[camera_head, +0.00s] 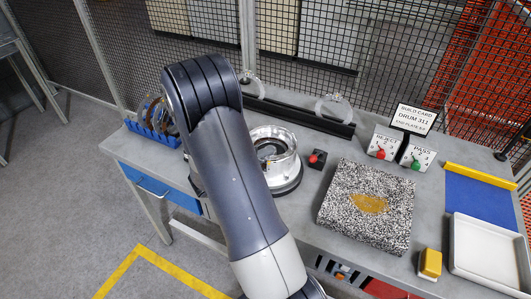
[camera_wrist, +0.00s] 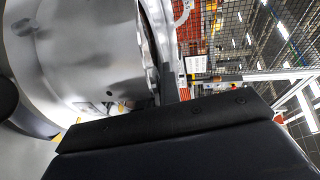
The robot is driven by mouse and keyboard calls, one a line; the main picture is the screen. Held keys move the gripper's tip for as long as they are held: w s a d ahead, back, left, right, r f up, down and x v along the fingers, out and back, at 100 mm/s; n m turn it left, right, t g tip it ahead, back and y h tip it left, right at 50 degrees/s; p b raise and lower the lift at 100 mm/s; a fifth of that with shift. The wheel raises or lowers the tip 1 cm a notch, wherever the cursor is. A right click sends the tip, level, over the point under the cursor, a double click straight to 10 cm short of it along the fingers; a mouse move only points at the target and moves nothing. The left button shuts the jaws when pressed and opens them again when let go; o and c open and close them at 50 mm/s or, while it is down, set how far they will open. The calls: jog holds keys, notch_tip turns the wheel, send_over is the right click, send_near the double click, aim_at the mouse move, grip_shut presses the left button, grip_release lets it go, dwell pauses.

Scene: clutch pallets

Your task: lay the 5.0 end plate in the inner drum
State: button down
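The silver drum (camera_head: 283,150) stands on a round dark base on the bench, partly hidden behind my arm. My arm covers the bench left of the drum, and my gripper is hidden in the head view. In the wrist view, dark parts of my gripper (camera_wrist: 170,88) show beside a large, close, curved silver surface (camera_wrist: 75,50). I cannot tell whether that surface is a plate or the drum, or whether the gripper holds it. Two ring-shaped plates stand in the black rack (camera_head: 290,112) behind the drum. I cannot read which is the 5.0 end plate.
A blue rack (camera_head: 150,133) of discs stands at the left. A build card (camera_head: 411,119) reads DRUM 311. A red button (camera_head: 317,159), speckled block (camera_head: 345,215), REJECT and PASS stands (camera_head: 417,158), yellow block (camera_head: 430,264) and white tray (camera_head: 485,250) fill the right. Mesh fencing is behind.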

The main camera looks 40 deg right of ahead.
jog(key=c, duration=1.5)
grip_release()
jog(key=shift+c, duration=0.2)
jog(key=shift+f, duration=0.3)
jog(key=a+r+p, duration=0.1)
jog(key=a+p, duration=0.2)
jog(key=a, duration=0.3)
notch_tip(320, 180, up, 9)
jog(key=a+p, duration=0.1)
jog(key=shift+s+a, duration=0.3)
jog(key=shift+s, duration=0.1)
